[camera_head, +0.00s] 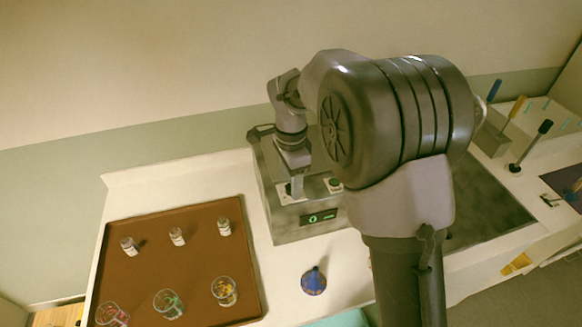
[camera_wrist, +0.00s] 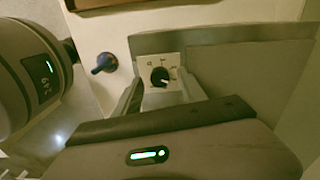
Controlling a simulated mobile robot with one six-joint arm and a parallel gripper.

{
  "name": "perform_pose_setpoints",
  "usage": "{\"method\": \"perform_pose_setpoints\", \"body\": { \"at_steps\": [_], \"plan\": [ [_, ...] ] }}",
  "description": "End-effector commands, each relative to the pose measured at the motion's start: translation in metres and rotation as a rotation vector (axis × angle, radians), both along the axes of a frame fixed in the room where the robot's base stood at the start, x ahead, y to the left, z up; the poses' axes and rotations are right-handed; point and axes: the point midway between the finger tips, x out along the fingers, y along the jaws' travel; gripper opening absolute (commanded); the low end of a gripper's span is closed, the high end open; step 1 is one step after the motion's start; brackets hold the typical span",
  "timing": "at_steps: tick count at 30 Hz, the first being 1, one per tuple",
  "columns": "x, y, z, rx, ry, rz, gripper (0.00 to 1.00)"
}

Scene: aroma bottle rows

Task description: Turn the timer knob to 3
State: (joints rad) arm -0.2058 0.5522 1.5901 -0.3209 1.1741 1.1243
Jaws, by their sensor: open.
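The timer knob (camera_wrist: 159,76) is a black round knob on a pale dial plate (camera_wrist: 149,62) with small marks, too small to read surely. A light mark shows on the knob, but I cannot tell which number it points to. My gripper (camera_wrist: 160,88) is open, its fingers on either side of the knob in the wrist view. I cannot tell whether they touch it. In the head view my gripper (camera_head: 296,191) points down at the front left top of the grey machine (camera_head: 286,229), hiding most of the knob.
A green button (camera_head: 335,183) sits right of the dial, with a lit green display (camera_head: 318,217) below. A brown tray (camera_head: 190,253) with small bottles and glass cups stands left. A blue round object (camera_head: 314,281) lies in front. Bare white counter separates them.

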Motion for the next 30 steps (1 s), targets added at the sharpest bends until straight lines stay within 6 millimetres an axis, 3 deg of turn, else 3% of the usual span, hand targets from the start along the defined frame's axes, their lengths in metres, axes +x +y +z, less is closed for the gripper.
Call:
{"method": "perform_pose_setpoints", "body": {
  "at_steps": [9, 15, 20, 30],
  "plan": [
    [0.001, 0.000, 0.104, 0.002, -0.006, -0.001, 0.49],
    [0.001, 0.000, 0.153, 0.000, -0.004, 0.000, 0.49],
    [0.001, 0.000, 0.167, 0.000, -0.002, 0.000, 0.49],
    [0.000, 0.000, 0.167, 0.000, -0.002, 0.000, 0.49]
  ]
}}
